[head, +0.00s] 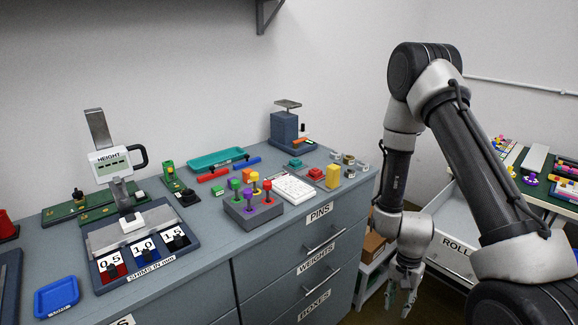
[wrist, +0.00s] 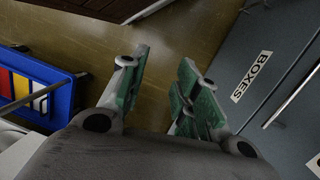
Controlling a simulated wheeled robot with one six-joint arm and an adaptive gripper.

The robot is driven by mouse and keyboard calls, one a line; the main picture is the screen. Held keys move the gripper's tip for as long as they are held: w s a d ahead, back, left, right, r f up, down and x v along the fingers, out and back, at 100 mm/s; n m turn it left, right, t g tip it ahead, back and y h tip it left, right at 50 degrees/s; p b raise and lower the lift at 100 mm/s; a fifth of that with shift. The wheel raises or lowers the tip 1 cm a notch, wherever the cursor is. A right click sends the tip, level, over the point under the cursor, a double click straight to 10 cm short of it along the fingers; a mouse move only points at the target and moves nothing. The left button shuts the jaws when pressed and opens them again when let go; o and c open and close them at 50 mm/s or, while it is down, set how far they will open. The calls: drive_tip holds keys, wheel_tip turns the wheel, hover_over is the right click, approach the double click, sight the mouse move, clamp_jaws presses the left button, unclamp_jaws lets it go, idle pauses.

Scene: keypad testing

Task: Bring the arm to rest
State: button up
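My arm (head: 455,140) is bent, with its elbow high at the right of the head view and its forearm hanging down in front of the drawer cabinet's right end. My gripper (head: 402,292) hangs low, below the counter top and apart from the cabinet (head: 290,255). In the wrist view my gripper (wrist: 164,65) has its green-padded fingers spread, with only the brown floor (wrist: 180,30) between them. It is open and empty.
The counter carries a height gauge (head: 118,162), a grey block with coloured pegs (head: 254,212) and a white keypad (head: 292,188). A blue bin (wrist: 40,85) lies left in the wrist view.

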drive_tip(key=s+d+r+n+t, duration=0.1)
drive_tip(key=s+r+n+t, duration=0.1)
drive_tip(key=r, duration=1.3)
drive_tip(key=s+d+r+n+t, duration=0.2)
drive_tip(key=s+r+n, duration=0.2)
drive_tip(key=r, duration=1.1)
drive_tip(key=s+d+r+n+t, duration=0.2)
drive_tip(key=s+r, duration=0.2)
drive_tip(key=r, duration=1.1)
drive_tip(key=shift+s+r+n+t, duration=0.2)
drive_tip(key=shift+s+n+t, duration=0.1)
drive_tip(key=shift+s+n, duration=0.1)
